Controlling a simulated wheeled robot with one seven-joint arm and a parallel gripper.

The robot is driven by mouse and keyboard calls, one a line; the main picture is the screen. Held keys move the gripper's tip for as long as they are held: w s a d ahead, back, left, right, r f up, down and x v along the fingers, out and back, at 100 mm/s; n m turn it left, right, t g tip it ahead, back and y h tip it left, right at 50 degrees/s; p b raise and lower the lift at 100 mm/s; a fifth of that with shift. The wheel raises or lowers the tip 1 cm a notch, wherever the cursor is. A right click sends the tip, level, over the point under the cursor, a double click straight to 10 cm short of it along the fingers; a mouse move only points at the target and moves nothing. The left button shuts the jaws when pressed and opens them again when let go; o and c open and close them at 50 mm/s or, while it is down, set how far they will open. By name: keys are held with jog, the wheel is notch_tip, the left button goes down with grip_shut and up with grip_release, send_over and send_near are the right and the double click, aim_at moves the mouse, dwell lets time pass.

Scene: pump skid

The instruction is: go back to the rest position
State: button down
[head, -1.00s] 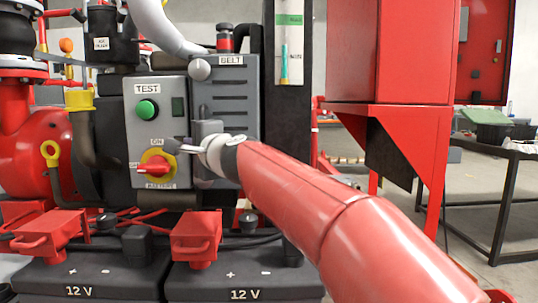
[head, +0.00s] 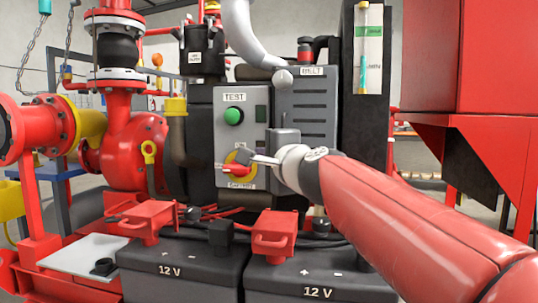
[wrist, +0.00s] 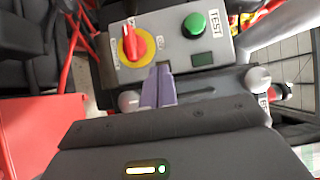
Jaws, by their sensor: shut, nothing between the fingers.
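My gripper (head: 252,158) is shut and empty, in front of the grey control panel (head: 223,143) in the head view. It partly covers the red rotary switch on its yellow plate (head: 236,182). The green TEST button (head: 234,116) shows above it. In the wrist view, my gripper's fingers (wrist: 158,72) are together, pointing at the panel's edge. The red switch handle (wrist: 130,38) and the green button (wrist: 194,24) are both in clear view there. I cannot tell whether the fingertips touch the panel.
Two black 12 V batteries (head: 185,272) with red terminal covers (head: 272,236) stand below the panel. A grey hose (head: 243,38) curves above. A grey louvred BELT guard (head: 306,108) is beside the panel.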

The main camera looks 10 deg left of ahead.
jog(key=s+d+f+n+g+h+p, duration=0.2)
jog(key=s+d+f+n+g+h, duration=0.2)
jog(key=s+d+f, duration=0.9)
jog(key=s+d+f+n+g+h+p, duration=0.1)
jog(key=s+d+f+n+g+h, duration=0.4)
jog(key=s+d+f, duration=0.9)
notch_tip(320, 180, down, 5)
jog(key=shift+s+r+n+h+p, duration=0.15)
jog(key=shift+n+h+p, duration=0.25)
jog(key=shift+n+h, duration=0.45)
jog(key=c, duration=2.1)
grip_release()
